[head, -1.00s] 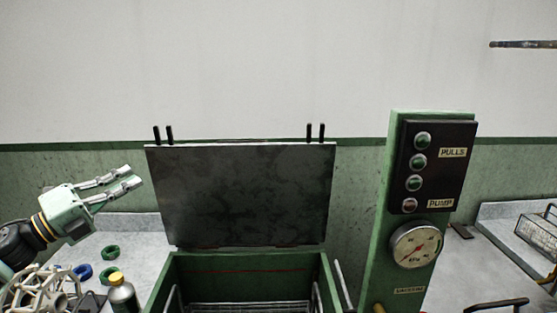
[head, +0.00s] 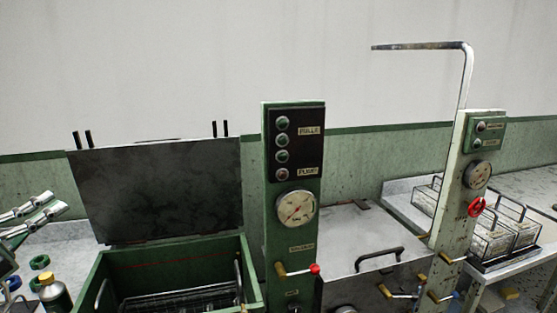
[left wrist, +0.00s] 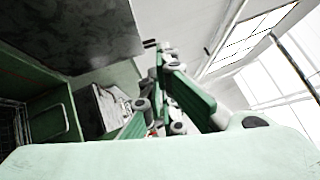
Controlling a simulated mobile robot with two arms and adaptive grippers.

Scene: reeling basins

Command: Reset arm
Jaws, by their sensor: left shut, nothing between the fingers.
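My left gripper (head: 52,202) is at the left edge of the head view, left of the open lid, above the counter. It is shut and empty; its two pale green and grey fingers point up and right. In the left wrist view its fingers (left wrist: 170,88) show foreshortened at the centre, with nothing held. My right gripper does not show in either view.
A green basin (head: 100,282) stands with its dark lid (head: 155,190) raised. A green column (head: 268,220) carries buttons and a gauge (head: 296,208). Right of it are a covered basin (head: 345,225), a pale valve column (head: 450,200) and wire baskets (head: 490,240). A bottle (head: 55,292) stands left of the basin.

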